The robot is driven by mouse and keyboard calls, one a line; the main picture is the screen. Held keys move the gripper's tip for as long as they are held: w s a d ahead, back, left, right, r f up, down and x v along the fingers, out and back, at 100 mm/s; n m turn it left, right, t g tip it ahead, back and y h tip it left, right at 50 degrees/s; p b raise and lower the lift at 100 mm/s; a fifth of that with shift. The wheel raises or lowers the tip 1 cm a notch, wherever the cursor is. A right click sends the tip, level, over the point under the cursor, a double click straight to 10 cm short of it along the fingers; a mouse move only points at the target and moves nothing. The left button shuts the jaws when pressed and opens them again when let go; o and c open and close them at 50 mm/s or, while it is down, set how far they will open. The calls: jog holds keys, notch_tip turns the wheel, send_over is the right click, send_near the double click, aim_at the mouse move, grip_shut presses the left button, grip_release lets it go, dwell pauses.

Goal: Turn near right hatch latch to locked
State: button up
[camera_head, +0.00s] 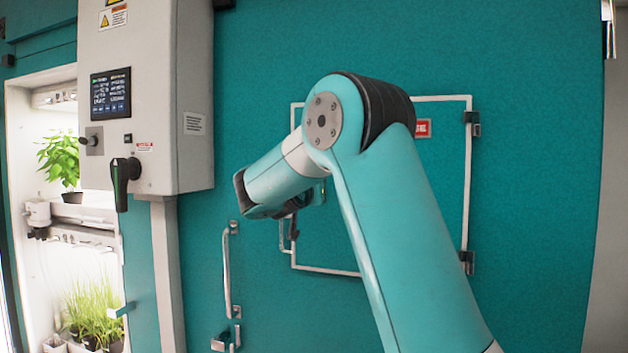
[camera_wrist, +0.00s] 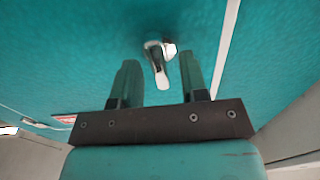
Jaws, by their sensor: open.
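The hatch (camera_head: 325,245) is a teal panel with a pale frame, set in the teal wall in the head view. Its latch shows in the wrist view as a small metal knob with a pale lever (camera_wrist: 160,72), its free end pointing down the picture. My gripper (camera_wrist: 159,68) is open, with one teal finger on each side of the lever in the picture. I see no contact, and the depth between fingertips and lever is hard to tell. In the head view my gripper (camera_head: 305,202) is in front of the hatch's left part, and the latch is mostly hidden there.
A grey control box (camera_head: 150,60) with a black-green handle (camera_head: 122,180) juts out at left. A long pale door handle (camera_head: 228,270) stands left of the hatch. Dark hinges (camera_head: 472,122) line the hatch's right edge. Lit plant shelves (camera_head: 85,215) are far left.

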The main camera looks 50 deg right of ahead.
jog(key=shift+x, duration=0.75)
grip_shut()
